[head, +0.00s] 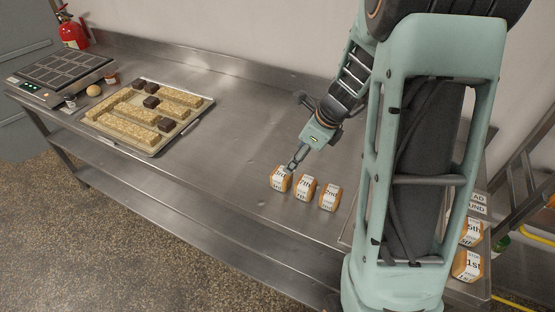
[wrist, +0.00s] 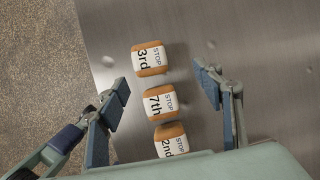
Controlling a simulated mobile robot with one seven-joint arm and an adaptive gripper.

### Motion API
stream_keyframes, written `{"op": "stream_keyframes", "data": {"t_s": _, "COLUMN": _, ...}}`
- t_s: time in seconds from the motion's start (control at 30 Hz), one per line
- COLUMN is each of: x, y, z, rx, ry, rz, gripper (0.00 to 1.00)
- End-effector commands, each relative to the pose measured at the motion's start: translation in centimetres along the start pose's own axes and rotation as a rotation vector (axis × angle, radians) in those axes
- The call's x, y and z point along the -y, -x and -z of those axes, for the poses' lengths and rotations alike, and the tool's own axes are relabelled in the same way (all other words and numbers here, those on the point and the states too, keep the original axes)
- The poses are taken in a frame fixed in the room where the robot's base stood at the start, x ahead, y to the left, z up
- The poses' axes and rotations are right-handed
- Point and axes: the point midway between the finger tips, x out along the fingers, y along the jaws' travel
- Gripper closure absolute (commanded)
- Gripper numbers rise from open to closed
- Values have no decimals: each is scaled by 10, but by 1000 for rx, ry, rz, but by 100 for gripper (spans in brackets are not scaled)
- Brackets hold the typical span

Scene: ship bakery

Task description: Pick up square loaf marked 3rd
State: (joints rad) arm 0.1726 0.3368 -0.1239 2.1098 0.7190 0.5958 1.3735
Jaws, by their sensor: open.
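The square loaf marked 3rd (wrist: 150,58) has a brown crust and a white band. It stands at the far end of a row of three in the wrist view and at the left end in the head view (head: 279,182). The loaf marked 7th (wrist: 160,102) is beside it, then the loaf marked 2nd (wrist: 171,141). My gripper (wrist: 162,86) is open and empty. Its fingertips are either side of the row, around the level between the 3rd and 7th loaves. In the head view my gripper (head: 294,163) is over the row and partly hides the 3rd loaf's label.
Loaves including one marked 1st (head: 467,266) stand at right, partly behind my arm. Clear counter lies between the tray and the row.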

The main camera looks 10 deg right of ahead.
Motion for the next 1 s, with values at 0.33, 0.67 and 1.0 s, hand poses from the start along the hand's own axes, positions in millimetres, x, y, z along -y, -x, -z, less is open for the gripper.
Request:
{"op": "stream_keyframes", "data": {"t_s": 0.33, "x": -20, "y": -43, "z": 6, "rx": -7, "ry": -68, "rz": -55, "gripper": 39}}
{"op": "stream_keyframes", "data": {"t_s": 0.67, "x": -19, "y": -68, "z": 5, "rx": -7, "ry": -64, "rz": -50, "gripper": 39}}
{"op": "stream_keyframes", "data": {"t_s": 1.0, "x": -19, "y": -109, "z": 2, "rx": -6, "ry": -64, "rz": -50, "gripper": 39}}
